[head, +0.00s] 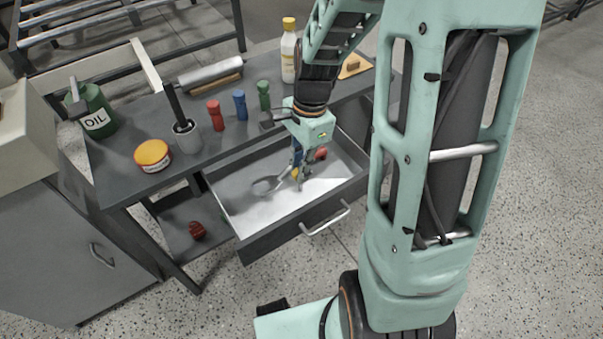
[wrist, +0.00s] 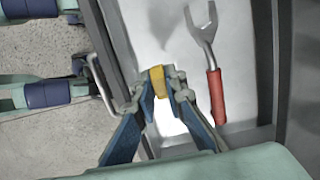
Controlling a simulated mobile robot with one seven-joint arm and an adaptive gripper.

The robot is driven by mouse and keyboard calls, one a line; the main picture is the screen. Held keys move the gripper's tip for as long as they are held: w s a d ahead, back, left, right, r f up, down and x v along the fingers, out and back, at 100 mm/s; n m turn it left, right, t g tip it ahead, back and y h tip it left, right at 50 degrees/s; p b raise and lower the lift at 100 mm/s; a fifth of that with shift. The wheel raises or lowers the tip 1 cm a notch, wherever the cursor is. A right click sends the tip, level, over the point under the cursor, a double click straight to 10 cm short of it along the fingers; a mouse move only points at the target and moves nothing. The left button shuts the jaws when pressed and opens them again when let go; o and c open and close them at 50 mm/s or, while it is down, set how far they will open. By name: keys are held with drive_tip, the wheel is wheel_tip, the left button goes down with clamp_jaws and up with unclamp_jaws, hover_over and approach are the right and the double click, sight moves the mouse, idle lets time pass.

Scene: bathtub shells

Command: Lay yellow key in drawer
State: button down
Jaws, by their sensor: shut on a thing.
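The drawer (head: 242,207) is pulled open under the dark workbench top, and its pale floor also shows in the wrist view (wrist: 235,75). My gripper (head: 301,176) points down inside the drawer opening. In the wrist view my gripper (wrist: 157,88) is shut on the yellow key (wrist: 157,72). A small bit of the key (head: 295,173) shows between the fingers in the head view. Most of the key is hidden by the fingers, and I cannot tell whether it touches the drawer floor.
A red-handled wrench (wrist: 215,95) lies in the drawer beside my gripper. A dark rounded shape (head: 266,186), perhaps a shadow, is on the drawer floor. The drawer's left part is clear.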

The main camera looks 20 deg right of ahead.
drive_tip(key=shift+w+d+f, duration=0.1)
drive_tip(key=shift+d+f, duration=0.25)
drive_tip(key=shift+f, duration=0.2)
drive_tip(key=shift+d+f+b, duration=0.1)
drive_tip(key=shift+f+b, duration=0.4)
drive_tip(key=shift+f, duration=1)
drive_tip(key=shift+f, duration=0.2)
drive_tip(key=c, duration=2)
unclamp_jaws()
drive_tip(key=r+p, duration=0.1)
drive_tip(key=r, duration=0.3)
drive_tip(key=d+r+p, duration=0.1)
drive_tip(key=r, duration=0.3)
drive_tip(key=r+p, duration=0.1)
drive_tip(key=r, duration=0.3)
drive_tip(key=shift+w+d+r, duration=0.15)
drive_tip(key=shift+w+r, duration=0.05)
drive_tip(key=shift+w, duration=0.1)
